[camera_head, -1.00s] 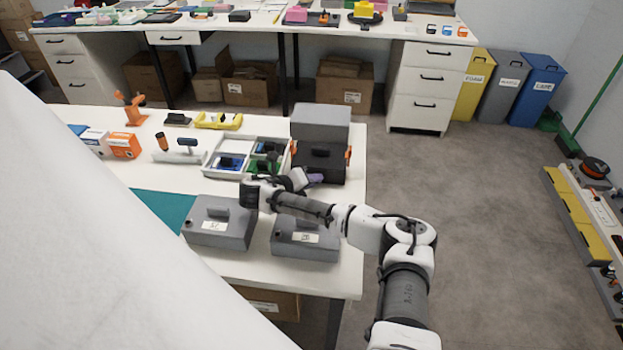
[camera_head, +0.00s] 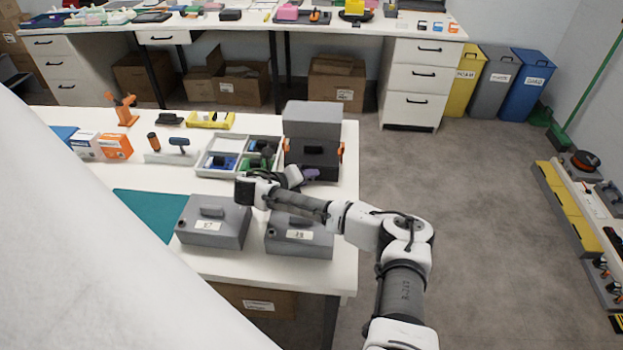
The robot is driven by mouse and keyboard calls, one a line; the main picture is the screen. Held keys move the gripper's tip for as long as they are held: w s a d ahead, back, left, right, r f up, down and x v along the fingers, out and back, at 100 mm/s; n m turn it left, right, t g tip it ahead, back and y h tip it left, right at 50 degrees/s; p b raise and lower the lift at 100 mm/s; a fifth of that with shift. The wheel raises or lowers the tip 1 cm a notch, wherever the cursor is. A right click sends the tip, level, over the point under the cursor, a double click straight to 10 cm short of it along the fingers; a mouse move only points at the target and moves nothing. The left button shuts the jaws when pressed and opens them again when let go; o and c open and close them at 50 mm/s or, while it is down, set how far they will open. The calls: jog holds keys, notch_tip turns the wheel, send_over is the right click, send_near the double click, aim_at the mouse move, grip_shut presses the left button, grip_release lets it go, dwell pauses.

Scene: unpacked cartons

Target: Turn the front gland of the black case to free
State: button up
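The black case (camera_head: 318,158) stands on the white table near its right edge, with orange parts on its sides and a grey block behind or on it. Its front gland is too small or too hidden to make out. My gripper (camera_head: 303,177) is at the front left of the case, low over the table. A purple-grey piece shows at its tip; I cannot tell whether it touches the case. The fingers are too small and partly hidden by my arm, so I cannot see whether they are open or shut.
Two grey lidded boxes with labels, the left one (camera_head: 214,228) and the right one (camera_head: 299,240), stand in front, under and beside my arm. A divided tray (camera_head: 203,160) lies left of the case. A teal mat (camera_head: 146,212) lies further left.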

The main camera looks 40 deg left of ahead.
jog(key=shift+d+f+m+g+y+b, duration=0.1)
jog(key=shift+f+m+g+y+b, duration=0.25)
jog(key=shift+m+g+y+b, duration=0.45)
jog(key=y+b, duration=0.1)
jog(key=m+g+b, duration=0.1)
jog(key=b, duration=0.1)
jog(key=shift+w+d+y, duration=0.15)
jog(key=shift+d+y, duration=0.05)
jog(key=shift+y, duration=0.2)
jog(key=shift+w+d+r+m+g+y+b, duration=0.15)
jog(key=shift+m+g+y+b, duration=0.2)
jog(key=shift+g+y+b, duration=0.2)
jog(key=shift+d+m+g+y+b, duration=0.1)
jog(key=shift+m+g+y+b, duration=0.25)
jog(key=shift+g+y+b, duration=0.15)
jog(key=m+g+y+b, duration=0.1)
jog(key=m+y+b, duration=0.1)
jog(key=y, duration=0.1)
jog(key=shift+w+d+r+g, duration=0.15)
jog(key=shift+w+d+g, duration=0.05)
jog(key=shift+d+g, duration=0.15)
jog(key=b+v, duration=0.1)
jog(key=v, duration=1.3)
jog(key=shift+w+r+y, duration=0.1)
jog(key=shift+r+y, duration=0.05)
jog(key=shift+y, duration=0.1)
